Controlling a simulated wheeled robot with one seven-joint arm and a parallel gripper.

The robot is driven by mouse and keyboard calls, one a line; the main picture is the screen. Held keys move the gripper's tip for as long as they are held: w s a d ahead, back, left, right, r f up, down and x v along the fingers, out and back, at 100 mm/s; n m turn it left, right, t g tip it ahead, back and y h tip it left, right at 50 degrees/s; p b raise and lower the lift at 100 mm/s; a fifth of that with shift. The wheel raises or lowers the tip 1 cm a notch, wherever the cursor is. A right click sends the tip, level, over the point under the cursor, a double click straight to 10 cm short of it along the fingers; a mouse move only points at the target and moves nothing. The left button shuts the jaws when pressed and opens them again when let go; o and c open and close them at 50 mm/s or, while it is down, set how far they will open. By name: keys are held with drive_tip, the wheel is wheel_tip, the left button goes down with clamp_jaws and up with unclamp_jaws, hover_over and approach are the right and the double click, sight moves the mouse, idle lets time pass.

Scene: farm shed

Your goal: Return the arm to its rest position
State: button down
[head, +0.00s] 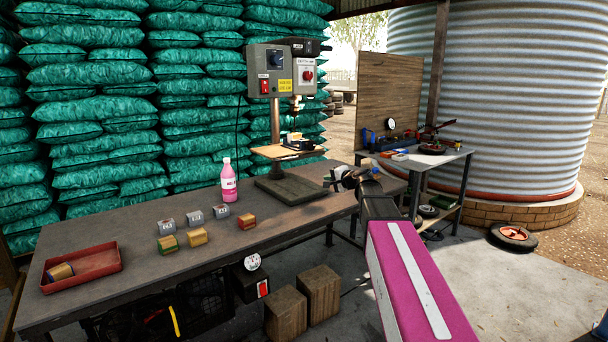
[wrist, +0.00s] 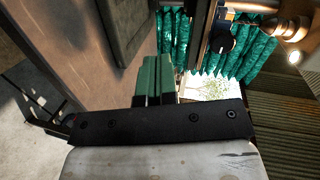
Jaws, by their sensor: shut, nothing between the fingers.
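My arm (head: 415,285) reaches forward from the lower right in the head view, with a magenta cover and a pale strip on it. My gripper (head: 331,182) is at the far end, above the right end of the workbench and to the right of the drill press base. In the wrist view, the two green fingers of my gripper (wrist: 154,78) lie together, shut and empty.
The workbench (head: 120,234) holds a drill press (head: 276,120), a pink bottle (head: 228,182), several small blocks and a red tray (head: 110,259). A side table (head: 450,158) with tools stands to the right. A wheel (head: 513,237) lies on the floor.

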drive_tip(key=s+a+f+n+g+h, duration=0.1)
drive_tip(key=s+f+n+g, duration=0.1)
drive_tip(key=s+f, duration=0.45)
drive_tip(key=s+f+n+g+h, duration=0.1)
drive_tip(key=s+f+g, duration=0.25)
drive_tip(key=f, duration=0.55)
drive_tip(key=s+d+f+n+g+h, duration=0.2)
drive_tip(key=s+d+f+g+h, duration=0.1)
drive_tip(key=s+f, duration=0.6)
drive_tip(key=s+d+f+n+g+h, duration=0.3)
drive_tip(key=s+f, duration=0.6)
drive_tip(key=s, duration=0.5)
drive_tip(key=shift+s+d+h, duration=0.35)
drive_tip(key=shift+s+h, duration=0.05)
drive_tip(key=shift+h, duration=0.5)
